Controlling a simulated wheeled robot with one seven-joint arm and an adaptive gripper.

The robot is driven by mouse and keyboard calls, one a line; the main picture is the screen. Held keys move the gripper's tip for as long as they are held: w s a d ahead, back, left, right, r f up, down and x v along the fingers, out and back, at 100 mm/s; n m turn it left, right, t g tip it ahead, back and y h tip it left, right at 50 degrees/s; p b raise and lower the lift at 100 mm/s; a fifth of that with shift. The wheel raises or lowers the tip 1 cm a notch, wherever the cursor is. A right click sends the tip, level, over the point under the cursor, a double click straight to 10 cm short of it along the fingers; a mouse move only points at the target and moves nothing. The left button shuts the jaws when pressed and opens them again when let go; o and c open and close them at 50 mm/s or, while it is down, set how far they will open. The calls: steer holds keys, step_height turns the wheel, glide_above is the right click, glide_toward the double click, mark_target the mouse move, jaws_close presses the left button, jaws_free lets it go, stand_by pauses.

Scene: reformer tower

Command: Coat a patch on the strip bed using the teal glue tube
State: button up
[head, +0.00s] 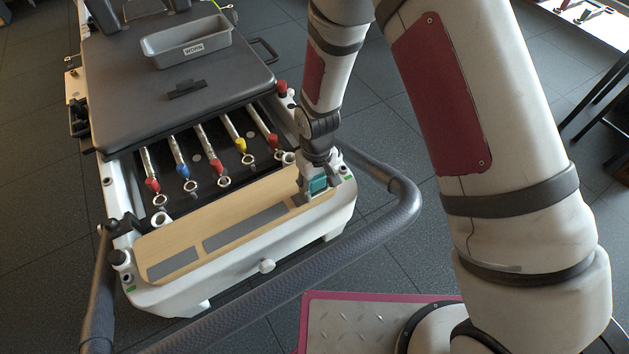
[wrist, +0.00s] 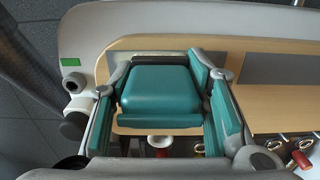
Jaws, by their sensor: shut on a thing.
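My gripper (head: 317,188) is above the right end of the pale wooden strip bed (head: 170,235). It is shut on the teal glue tube (head: 319,184), which shows as a blocky teal body. In the wrist view the tube (wrist: 160,92) sits between the two teal-padded fingers of my gripper (wrist: 165,95), with a dark edge along its far side. Its nozzle cannot be made out. The strip bed (wrist: 270,121) carries a dark grey patch (wrist: 275,69). In the head view there is a long middle patch (head: 245,227) and a short left patch (head: 172,263). Whether the tube touches the bed cannot be told.
Several springs with coloured ends (head: 205,150) lie behind the bed. Farther back, a grey tray labelled WORN (head: 187,42) stands on the black carriage (head: 110,85). A thick grey rail (head: 300,262) curves around the front and right of the bed.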

steer(key=shift+s+d, duration=0.5)
steer(key=shift+s, duration=0.2)
steer(key=shift+r+p, duration=2.2)
steer(key=shift+r, duration=0.9)
steer(key=shift+w, duration=0.15)
